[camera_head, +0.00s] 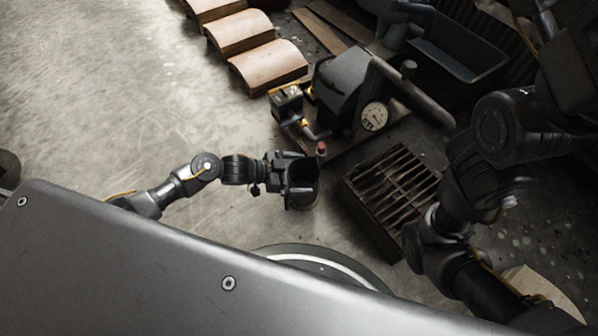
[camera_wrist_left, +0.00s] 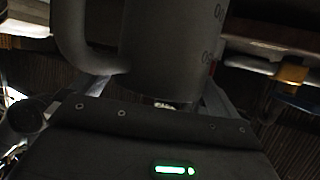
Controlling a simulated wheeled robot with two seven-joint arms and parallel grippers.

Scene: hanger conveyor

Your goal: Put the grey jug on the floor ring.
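The grey jug (camera_head: 302,188) is held in my left gripper (camera_head: 287,172), left of the centre of the head view, its dark open mouth facing up toward the camera. In the left wrist view the jug (camera_wrist_left: 170,45) fills the upper middle, with its handle at the left and markings on its right side. The left fingers (camera_wrist_left: 155,100) sit on either side of it. A dark round shape with a pale curved band (camera_head: 325,266), which looks like the floor ring, shows below the jug, partly hidden by a grey panel. My right gripper is not visible.
A slatted dark crate (camera_head: 392,190) stands right of the jug. Behind it is a machine with a round gauge (camera_head: 374,116). Curved tan-topped blocks (camera_head: 268,64) line the back. My right arm crosses the right side. Bare concrete floor (camera_head: 120,110) is open at the left.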

